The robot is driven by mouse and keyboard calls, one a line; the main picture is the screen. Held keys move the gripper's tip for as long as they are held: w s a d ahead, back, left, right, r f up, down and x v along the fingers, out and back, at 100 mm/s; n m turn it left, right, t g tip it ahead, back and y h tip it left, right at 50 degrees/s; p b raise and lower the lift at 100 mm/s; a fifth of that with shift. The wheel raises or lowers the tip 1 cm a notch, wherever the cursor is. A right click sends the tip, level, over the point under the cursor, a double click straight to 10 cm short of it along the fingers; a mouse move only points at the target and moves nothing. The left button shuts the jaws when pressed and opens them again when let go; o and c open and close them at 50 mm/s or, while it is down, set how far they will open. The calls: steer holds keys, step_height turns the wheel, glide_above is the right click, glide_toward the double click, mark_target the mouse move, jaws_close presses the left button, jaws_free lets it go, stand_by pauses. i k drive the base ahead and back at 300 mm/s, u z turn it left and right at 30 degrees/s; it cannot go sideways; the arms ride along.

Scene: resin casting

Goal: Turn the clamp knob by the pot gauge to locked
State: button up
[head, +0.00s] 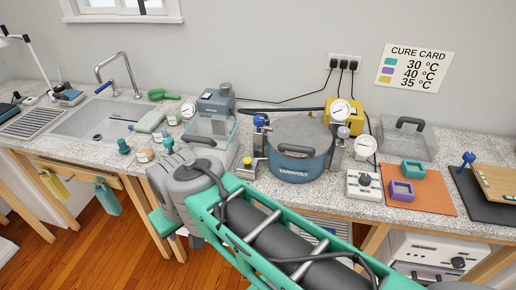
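The pressure pot (298,167) is dark blue with a grey lid and a front handle, and stands on the counter right of centre. The pot gauge (340,110) is a round white dial above the lid's right rear. A grey clamp knob (343,132) sits just below the gauge on the pot's right side. A blue clamp knob (259,121) tops the clamp on the left side. Whether either is locked is too small to tell. My green and grey arm crosses the foreground, apart from the knobs in the picture.
A yellow box (352,118) stands behind the pot. A second round dial (365,146) and a grey control box (364,185) stand right of it. A clear-walled chamber (212,135) stands left. Teal and purple moulds (401,190) lie on an orange mat (432,195).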

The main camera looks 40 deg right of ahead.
mark_target(343, 132)
steer(key=u, duration=0.15)
steer(key=k, duration=0.6)
steer(key=z, duration=1.6)
steer(key=k, duration=1.3)
steer(key=z, duration=0.7)
steer(key=i, duration=1.6)
steer(key=u, duration=0.55)
steer(key=i, duration=0.5)
steer(key=u, duration=0.45)
